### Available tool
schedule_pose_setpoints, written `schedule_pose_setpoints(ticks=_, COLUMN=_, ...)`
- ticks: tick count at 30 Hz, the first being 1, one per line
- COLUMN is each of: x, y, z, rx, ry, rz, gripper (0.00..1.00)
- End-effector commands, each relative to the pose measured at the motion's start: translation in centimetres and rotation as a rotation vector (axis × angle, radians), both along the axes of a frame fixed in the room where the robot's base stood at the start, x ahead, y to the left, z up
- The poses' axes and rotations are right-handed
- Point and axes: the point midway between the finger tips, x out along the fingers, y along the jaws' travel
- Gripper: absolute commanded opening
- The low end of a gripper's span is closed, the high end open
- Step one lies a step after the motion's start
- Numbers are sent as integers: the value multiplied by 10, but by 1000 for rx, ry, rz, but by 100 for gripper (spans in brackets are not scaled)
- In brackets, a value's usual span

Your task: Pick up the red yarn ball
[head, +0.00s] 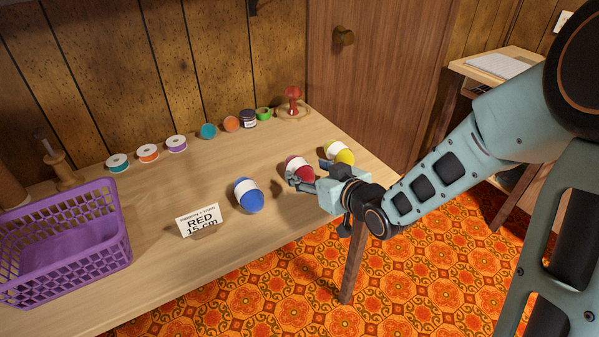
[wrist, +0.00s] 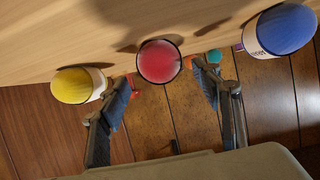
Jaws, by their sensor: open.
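The red yarn ball (head: 298,168) with a white band lies on the wooden table, between the blue yarn ball (head: 248,194) and the yellow yarn ball (head: 340,152). My gripper (head: 308,179) is at the table's front edge, right by the red ball and partly covering it in the head view. In the wrist view the red ball (wrist: 159,61) sits ahead of and between the open fingertips (wrist: 160,80). The yellow ball (wrist: 78,86) is just outside the left finger; the blue ball (wrist: 284,30) is farther off to the right. I cannot tell whether a finger touches the red ball.
A purple basket (head: 66,240) stands at the table's left. A card reading RED 15 cm (head: 200,220) stands near the front edge. Several spools (head: 177,144) and a red pincushion-like object (head: 293,94) line the back. The table between is clear.

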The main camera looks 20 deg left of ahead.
Motion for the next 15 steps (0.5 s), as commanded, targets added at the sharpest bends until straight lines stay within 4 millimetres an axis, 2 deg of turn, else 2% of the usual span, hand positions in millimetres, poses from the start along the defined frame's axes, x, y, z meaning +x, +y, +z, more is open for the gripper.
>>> schedule_pose_setpoints(ticks=7, x=20, y=26, z=-19, rx=1, ry=1, rz=2, gripper=59)
schedule_pose_setpoints(ticks=15, x=28, y=34, z=-21, rx=-1, ry=1, rz=0, gripper=59)
